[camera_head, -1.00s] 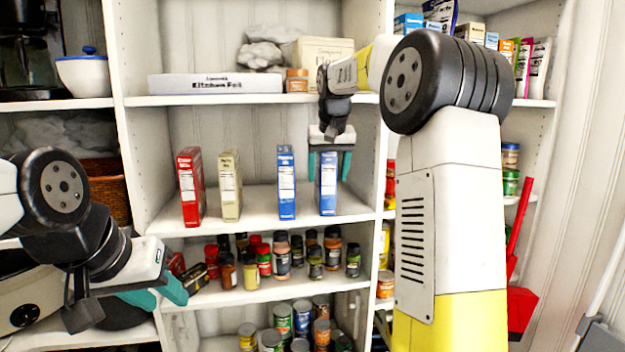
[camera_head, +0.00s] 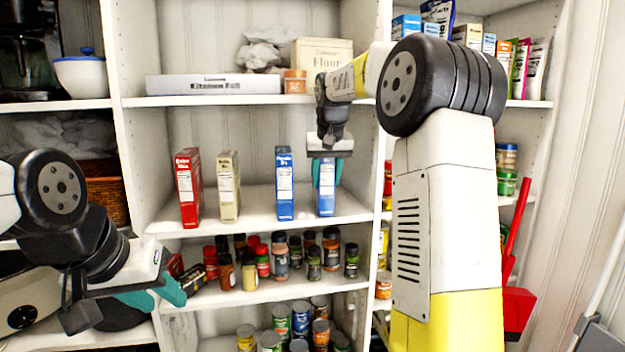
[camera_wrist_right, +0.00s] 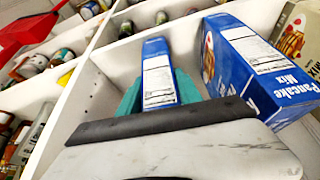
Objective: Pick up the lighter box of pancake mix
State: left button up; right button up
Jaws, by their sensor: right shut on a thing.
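Two blue boxes of pancake mix stand upright on the middle shelf. The left blue box (camera_head: 285,185) is free, and its "Pancake Mix" face shows in the right wrist view (camera_wrist_right: 262,72). My right gripper (camera_head: 327,172) is shut on the right blue box (camera_head: 327,203), with teal fingers on both sides of its upper part. The held box (camera_wrist_right: 158,80) shows its white label in the right wrist view. The box's base appears at shelf level. I cannot tell by sight which box is lighter. My left gripper (camera_head: 155,292) is low at the left, apart from the boxes; its opening is unclear.
A red box (camera_head: 189,188) and a beige box (camera_head: 229,186) stand to the left on the same shelf (camera_head: 255,215). The shelf above holds a kitchen foil box (camera_head: 213,85). Several spice jars (camera_head: 281,262) fill the shelf below. A vertical divider (camera_head: 376,160) is close right of the held box.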

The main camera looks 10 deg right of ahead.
aim_at(326, 163)
jog(key=shift+r, duration=0.5)
notch_tip(326, 163, up, 3)
jog(key=shift+f, duration=0.15)
jog(key=s+r, duration=0.1)
jog(key=s, duration=1.5)
jog(key=shift+d, duration=0.45)
jog(key=shift+r, duration=0.1)
